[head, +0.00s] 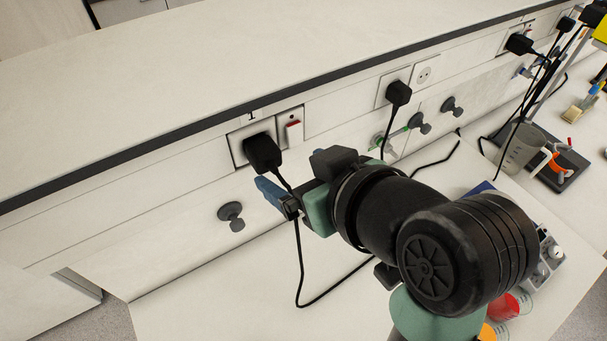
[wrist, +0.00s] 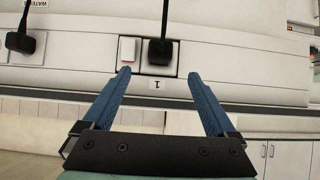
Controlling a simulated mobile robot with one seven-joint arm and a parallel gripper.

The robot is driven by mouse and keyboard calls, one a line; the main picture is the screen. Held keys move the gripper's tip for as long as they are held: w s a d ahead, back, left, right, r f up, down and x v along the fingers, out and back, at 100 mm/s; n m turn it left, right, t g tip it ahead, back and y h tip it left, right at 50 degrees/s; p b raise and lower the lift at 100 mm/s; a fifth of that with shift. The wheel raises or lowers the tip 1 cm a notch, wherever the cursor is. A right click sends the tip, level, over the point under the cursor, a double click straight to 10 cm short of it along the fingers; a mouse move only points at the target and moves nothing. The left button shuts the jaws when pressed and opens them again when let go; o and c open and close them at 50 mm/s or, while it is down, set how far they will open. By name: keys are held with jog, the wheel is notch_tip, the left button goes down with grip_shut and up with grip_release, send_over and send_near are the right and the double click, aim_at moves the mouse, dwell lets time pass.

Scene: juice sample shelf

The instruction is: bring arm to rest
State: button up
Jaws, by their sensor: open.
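My gripper (wrist: 159,72) is open in the wrist view, with its two blue fingers apart and nothing between them. In the head view my gripper (head: 270,192) shows from the side, at the end of my raised arm, in front of the bench's back panel. A black plug (head: 263,152) in a wall socket appears just behind the fingers there. In the wrist view a black plug (wrist: 160,50) stands beyond the gap between the fingertips. I cannot tell the exact distance between fingers and plug.
Black cables hang from the plugs onto the white bench (head: 200,300). Grey taps (head: 231,215) stick out of the panel. A red cup (head: 503,306) and an orange one (head: 492,332) stand below my arm. A clear beaker (head: 522,148) stands at the right. The upper ledge (head: 200,70) is bare.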

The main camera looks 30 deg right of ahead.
jog(key=shift+v, duration=0.8)
jog(key=w+a+r+t+h+b, duration=0.1)
jog(key=w+a+r+t+b, duration=0.6)
jog(key=r, duration=0.3)
jog(key=s+a+r+t+b, duration=0.2)
jog(key=a+r+t, duration=0.1)
jog(key=r, duration=0.3)
jog(key=s+a+r+t+b, duration=0.2)
jog(key=s+a+r+t, duration=0.1)
jog(key=r+t, duration=0.3)
jog(key=shift+a+r+y, duration=0.3)
jog(key=shift+a+r, duration=0.4)
jog(key=shift+r, duration=0.05)
